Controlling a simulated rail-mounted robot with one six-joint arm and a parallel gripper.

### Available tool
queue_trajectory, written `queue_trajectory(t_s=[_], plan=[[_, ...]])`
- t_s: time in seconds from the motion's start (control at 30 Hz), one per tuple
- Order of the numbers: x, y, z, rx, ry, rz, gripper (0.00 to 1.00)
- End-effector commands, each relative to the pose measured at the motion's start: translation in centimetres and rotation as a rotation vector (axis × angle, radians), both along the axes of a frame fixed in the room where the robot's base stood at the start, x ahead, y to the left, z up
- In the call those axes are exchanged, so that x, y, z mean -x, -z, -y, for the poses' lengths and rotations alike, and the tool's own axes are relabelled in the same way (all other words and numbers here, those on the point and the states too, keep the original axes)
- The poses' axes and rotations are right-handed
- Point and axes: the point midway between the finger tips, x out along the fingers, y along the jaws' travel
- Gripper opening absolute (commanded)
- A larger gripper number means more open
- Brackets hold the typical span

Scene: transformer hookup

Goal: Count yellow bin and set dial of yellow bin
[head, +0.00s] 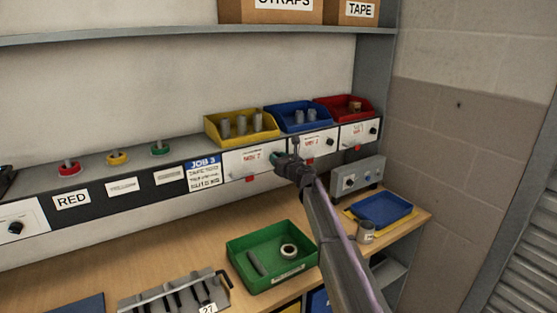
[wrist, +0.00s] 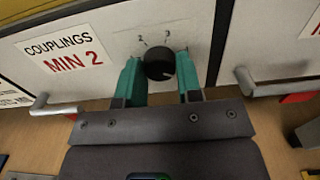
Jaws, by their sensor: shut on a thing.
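The yellow bin (head: 240,137) stands on the ledge in the head view, with three grey cylinders (head: 241,125) showing in it. The white panel (head: 246,160) below it carries a label (wrist: 63,50) reading COUPLINGS MIN 2 in the wrist view. The black round dial (wrist: 160,64) is on that panel, with figures 2 and 3 above it; its setting is not clear. My gripper (wrist: 161,80) is shut on the dial, its teal fingers on either side. In the head view my gripper (head: 281,160) hides the dial.
A blue bin (head: 300,125) and a red bin (head: 342,115) stand to the right, each above its own panel. A blue tray (head: 382,210) lies at the right.

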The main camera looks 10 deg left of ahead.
Motion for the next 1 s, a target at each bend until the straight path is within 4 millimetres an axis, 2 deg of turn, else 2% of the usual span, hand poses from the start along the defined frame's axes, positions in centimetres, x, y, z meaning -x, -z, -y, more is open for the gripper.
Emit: queue_trajectory(t_s=[0.1, 0.47, 1.0], plan=[[0.01, 0.0, 0.01, 0.0, 0.0, 0.0, 0.09], [0.01, 0.0, 0.02, 0.044, 0.0, 0.033, 0.09], [-0.02, -0.01, 0.07, 0.377, 0.0, 0.289, 0.09]])
